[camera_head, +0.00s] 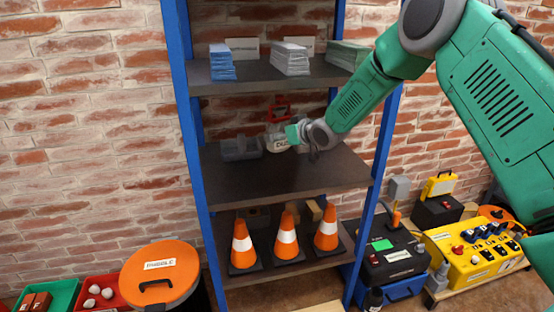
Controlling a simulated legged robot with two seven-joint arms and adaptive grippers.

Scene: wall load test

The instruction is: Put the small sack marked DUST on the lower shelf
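A small pale sack (277,145) with a partly readable label starting "DU" is at the back of the middle shelf (280,178). My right gripper (294,140) reaches in from the right and is right at the sack. Its fingers are small and partly hidden, so I cannot tell if they are closed on the sack, or if the sack touches the shelf. The bottom shelf (262,272) holds orange cones (287,240). My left gripper is not in view.
Grey block-like items (240,148) and a red object (279,106) are near the sack. The top shelf (262,76) holds paper stacks. Blue posts (190,130) flank the shelves. The middle shelf's front is clear. An orange-lidded bin (160,272) and a yellow panel (478,250) stand below.

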